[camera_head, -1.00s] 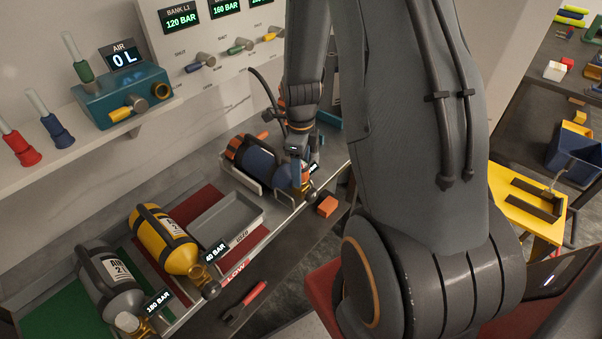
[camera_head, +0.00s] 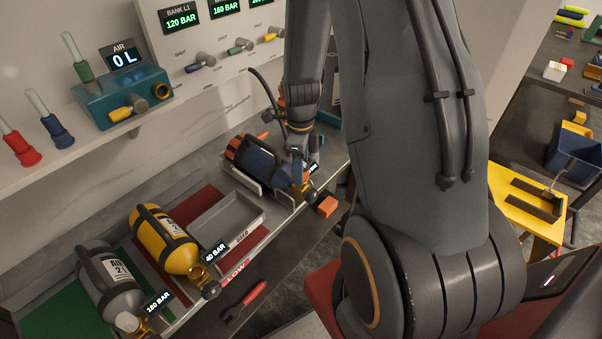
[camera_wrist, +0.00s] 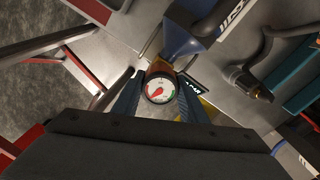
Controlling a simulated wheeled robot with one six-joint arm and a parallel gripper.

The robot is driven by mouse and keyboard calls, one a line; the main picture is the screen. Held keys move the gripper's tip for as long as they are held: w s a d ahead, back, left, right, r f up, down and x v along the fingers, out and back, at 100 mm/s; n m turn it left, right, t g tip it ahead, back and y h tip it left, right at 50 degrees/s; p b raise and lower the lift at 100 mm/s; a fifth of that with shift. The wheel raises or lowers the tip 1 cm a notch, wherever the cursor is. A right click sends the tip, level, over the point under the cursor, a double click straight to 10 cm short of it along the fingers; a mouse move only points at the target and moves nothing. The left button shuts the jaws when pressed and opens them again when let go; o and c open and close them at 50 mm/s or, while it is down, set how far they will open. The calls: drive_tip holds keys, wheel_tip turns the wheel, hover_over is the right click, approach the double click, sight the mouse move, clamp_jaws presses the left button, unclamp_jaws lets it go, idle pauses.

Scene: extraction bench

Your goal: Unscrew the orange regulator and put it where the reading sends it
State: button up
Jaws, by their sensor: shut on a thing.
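My gripper (camera_wrist: 162,100) is shut on the regulator, one finger on each side. In the head view my gripper (camera_head: 298,168) partly hides it. The regulator appears still at the cylinder's neck.
A grey tray (camera_head: 258,221) sits between the blue cylinder and a yellow cylinder (camera_head: 163,240) showing 40 BAR. A grey cylinder (camera_head: 108,280) shows 180 BAR.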

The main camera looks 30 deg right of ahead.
drive_tip(key=n, duration=0.3)
drive_tip(key=shift+n, duration=0.4)
drive_tip(key=n, duration=0.3)
drive_tip(key=shift+n, duration=0.4)
drive_tip(key=n, duration=1.7)
drive_tip(key=shift+n, duration=0.3)
drive_tip(key=o, duration=1.2)
